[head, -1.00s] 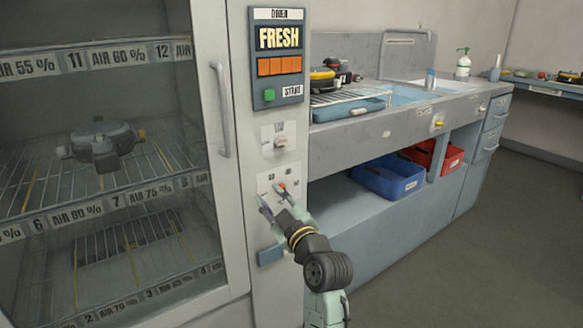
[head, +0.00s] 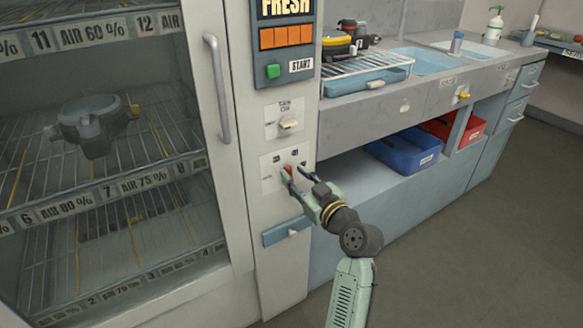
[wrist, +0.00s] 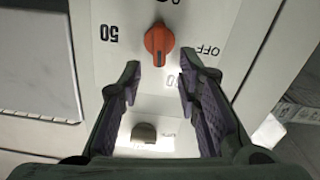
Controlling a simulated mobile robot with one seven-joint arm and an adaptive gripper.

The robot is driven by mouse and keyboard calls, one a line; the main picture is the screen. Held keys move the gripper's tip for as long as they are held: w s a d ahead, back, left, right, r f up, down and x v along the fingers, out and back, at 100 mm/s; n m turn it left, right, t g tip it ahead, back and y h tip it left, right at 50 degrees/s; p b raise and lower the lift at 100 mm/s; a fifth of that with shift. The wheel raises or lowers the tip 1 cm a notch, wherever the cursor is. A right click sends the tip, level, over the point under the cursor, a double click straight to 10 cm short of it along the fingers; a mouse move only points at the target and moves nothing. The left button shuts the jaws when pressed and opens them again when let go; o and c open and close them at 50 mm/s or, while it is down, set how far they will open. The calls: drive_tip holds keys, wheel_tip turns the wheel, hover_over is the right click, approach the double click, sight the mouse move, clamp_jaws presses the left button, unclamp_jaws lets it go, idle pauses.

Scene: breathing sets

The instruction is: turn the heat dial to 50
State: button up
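The red-orange heat dial (head: 288,170) sits on a white plate (head: 267,182) on the cabinet's front panel. In the wrist view the dial (wrist: 159,42) shows a dark mark at its lower end, pointing down in the picture. An upside-down "50" label (wrist: 110,33) is to its left and "OFF" (wrist: 208,49) to its right. Another label is partly hidden by the right finger, and one is cut off at the top. My gripper (wrist: 160,78) is open and empty, its fingertips just short of the dial in the picture. It also shows at the plate in the head view (head: 296,174).
A turn-on switch (head: 289,124) is above the dial plate, with a green start button (head: 273,71) higher up. A glass-door cabinet with a long handle (head: 218,90) is on the left. A blue latch (head: 287,231) is below; a counter (head: 400,98) is on the right.

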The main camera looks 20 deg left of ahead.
sight(289, 173)
drive_tip(key=shift+x, duration=1.4)
drive_tip(key=shift+c, duration=0.3)
clamp_jaws()
